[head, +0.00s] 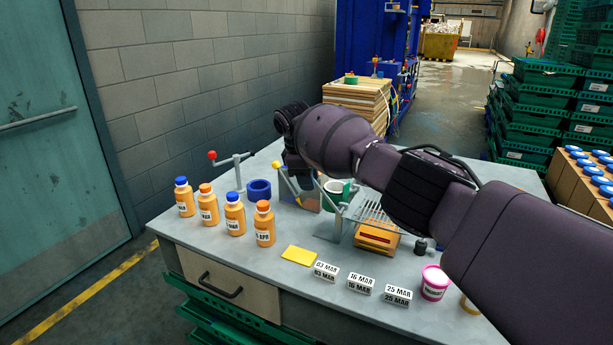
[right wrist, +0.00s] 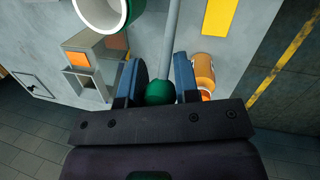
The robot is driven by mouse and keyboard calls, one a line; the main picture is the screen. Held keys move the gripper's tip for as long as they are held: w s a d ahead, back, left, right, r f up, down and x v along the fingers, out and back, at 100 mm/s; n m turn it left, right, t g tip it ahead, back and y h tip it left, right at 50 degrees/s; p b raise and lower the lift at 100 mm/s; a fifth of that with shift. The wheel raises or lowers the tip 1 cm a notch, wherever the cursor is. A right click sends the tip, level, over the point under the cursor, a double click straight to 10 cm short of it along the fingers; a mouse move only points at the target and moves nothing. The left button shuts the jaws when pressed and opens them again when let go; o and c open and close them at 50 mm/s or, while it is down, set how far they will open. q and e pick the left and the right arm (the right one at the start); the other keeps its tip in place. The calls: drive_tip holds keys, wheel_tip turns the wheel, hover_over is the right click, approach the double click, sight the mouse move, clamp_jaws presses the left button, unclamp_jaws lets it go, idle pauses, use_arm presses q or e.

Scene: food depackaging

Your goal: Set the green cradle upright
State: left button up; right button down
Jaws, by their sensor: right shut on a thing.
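The green cradle (head: 334,204) is a short green cup or ring with a white inside, near the middle of the worktable, partly hidden behind my right arm. In the right wrist view the cradle (right wrist: 129,14) is cut off at the top edge, its white mouth showing. My right gripper (head: 296,190) is over the table, left of the cradle. In the right wrist view its blue fingers (right wrist: 160,88) are shut on a green ball knob (right wrist: 160,92) at the end of a grey rod (right wrist: 172,35). How far the cradle is tilted I cannot tell. My left gripper is out of view.
A blue cradle (head: 259,190) and a red-knobbed lever (head: 212,155) stand to the left. Several orange bottles (head: 235,217), a yellow pad (head: 299,256), date blocks (head: 361,283) and a pink-white tub (head: 435,284) line the front. A wire rack (head: 373,213) stands right of the green cradle.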

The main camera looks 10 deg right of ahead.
drive_tip(key=shift+a+f, duration=0.1)
drive_tip(key=shift+f, duration=0.2)
idle(0.4)
drive_tip(key=c, duration=0.9)
unclamp_jaws()
drive_tip(key=shift+w, duration=0.1)
drive_tip(key=shift+o, duration=0.2)
drive_tip(key=shift+r, duration=0.1)
drive_tip(key=v, duration=1)
drive_tip(key=shift+a+r, duration=0.3)
